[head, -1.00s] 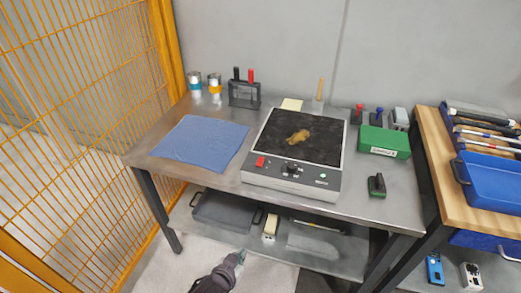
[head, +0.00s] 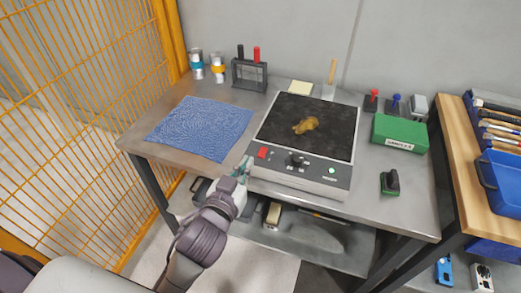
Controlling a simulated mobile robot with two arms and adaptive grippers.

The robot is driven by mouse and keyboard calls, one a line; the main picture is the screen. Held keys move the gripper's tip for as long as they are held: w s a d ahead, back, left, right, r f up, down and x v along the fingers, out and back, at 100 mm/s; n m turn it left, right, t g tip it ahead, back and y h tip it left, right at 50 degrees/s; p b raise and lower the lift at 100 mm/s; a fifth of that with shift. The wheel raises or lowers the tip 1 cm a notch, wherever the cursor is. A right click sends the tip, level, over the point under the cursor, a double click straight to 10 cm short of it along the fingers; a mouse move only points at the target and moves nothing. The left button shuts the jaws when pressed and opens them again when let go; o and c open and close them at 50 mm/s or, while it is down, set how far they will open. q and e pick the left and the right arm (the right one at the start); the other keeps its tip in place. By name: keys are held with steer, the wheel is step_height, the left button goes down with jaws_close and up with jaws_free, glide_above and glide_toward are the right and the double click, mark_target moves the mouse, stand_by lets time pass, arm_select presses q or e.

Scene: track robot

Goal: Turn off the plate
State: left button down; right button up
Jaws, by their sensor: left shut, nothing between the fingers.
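The hot plate (head: 308,128) stands on the metal table, with a black top and a grey front panel. A brown lump (head: 306,125) lies on its black top. The front panel carries a red switch (head: 263,153) at the left, a black knob (head: 296,159) in the middle and a small lit green light (head: 332,170) at the right. My left gripper (head: 246,163) is shut and empty, at the front left corner of the plate, just left of and below the red switch. I cannot tell if it touches the plate. My right gripper is out of view.
A blue cloth (head: 200,128) lies left of the plate. A green box (head: 399,133) and a green-and-black tool (head: 390,181) are to its right. Cans and a dark rack (head: 249,74) stand at the back. An orange mesh fence (head: 80,110) borders the left side.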

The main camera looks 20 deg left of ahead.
arm_select(q)
glide_above(260, 156)
steer(key=shift+s+f+p, duration=0.4)
steer(key=shift+s+f, duration=0.05)
steer(key=shift+f, duration=0.05)
steer(key=f, duration=0.1)
steer(key=w+f, duration=0.1)
steer(key=f, duration=0.1)
steer(key=shift+f+b, duration=0.2)
steer(key=shift+b, duration=0.1)
steer(key=shift+f, duration=0.4)
